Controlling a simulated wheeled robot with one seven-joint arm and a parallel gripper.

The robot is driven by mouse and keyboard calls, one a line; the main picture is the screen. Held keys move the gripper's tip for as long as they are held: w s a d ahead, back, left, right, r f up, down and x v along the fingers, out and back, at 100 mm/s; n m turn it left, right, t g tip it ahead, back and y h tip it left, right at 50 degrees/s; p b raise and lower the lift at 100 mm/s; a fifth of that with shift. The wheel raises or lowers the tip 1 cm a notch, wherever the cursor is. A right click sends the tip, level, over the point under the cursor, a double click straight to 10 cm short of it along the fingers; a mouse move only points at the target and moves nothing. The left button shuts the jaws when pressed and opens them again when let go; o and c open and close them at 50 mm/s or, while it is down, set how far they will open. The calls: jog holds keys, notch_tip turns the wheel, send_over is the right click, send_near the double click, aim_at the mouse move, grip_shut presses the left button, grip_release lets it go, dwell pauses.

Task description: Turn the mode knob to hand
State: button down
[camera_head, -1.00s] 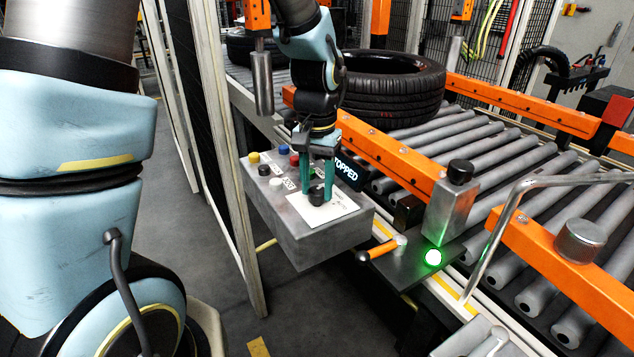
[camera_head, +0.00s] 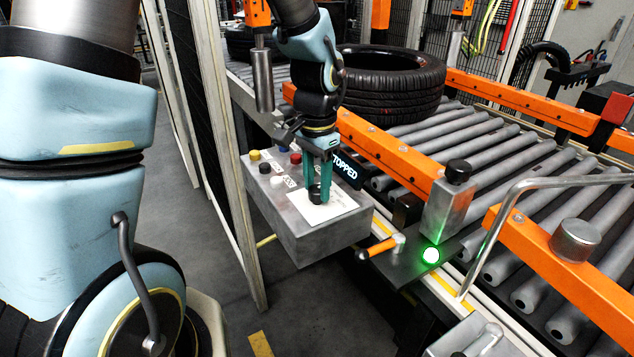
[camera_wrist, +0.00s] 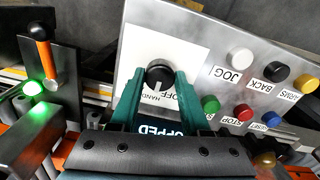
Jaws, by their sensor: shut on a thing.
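The mode knob (camera_wrist: 160,74) is a round black knob on a white label plate (camera_wrist: 140,48) on the grey control box. My gripper (camera_head: 319,193) reaches down from above with its green fingers at the knob. In the wrist view the fingers lie on either side of the knob and are shut on it. Upside-down words HAND and OFF show between the fingers below the knob. A pale mark is at the knob's lower edge, near these words; which one it points at I cannot tell. The fingers hide part of the plate.
Coloured buttons, including a green button (camera_wrist: 210,104) and a red button (camera_wrist: 242,112), sit beside the knob. A STOPPED display (camera_head: 346,168) is behind my gripper. An orange-handled lever (camera_head: 380,248) and a lit green lamp (camera_head: 430,255) stand to the right. A tyre (camera_head: 390,85) lies on the roller conveyor.

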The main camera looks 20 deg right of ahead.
aim_at(317, 188)
jog(key=shift+c, duration=1.9)
grip_release()
notch_tip(317, 188, up, 11)
jog(key=b, duration=0.1)
jog(key=shift+f, duration=0.1)
jog(key=a+f+n, duration=0.2)
jog(key=a+n, duration=0.2)
jog(key=a, duration=0.4)
jog(key=a+f+n+t, duration=0.1)
jog(key=a+f+n, duration=0.2)
jog(key=a, duration=0.6)
jog(key=w+a+f+n, duration=0.1)
jog(key=a+f+n, duration=0.1)
jog(key=a+n, duration=0.3)
jog(key=a, duration=0.3)
jog(key=shift+a+f+t, duration=0.15)
jog(key=shift+f+t, duration=0.15)
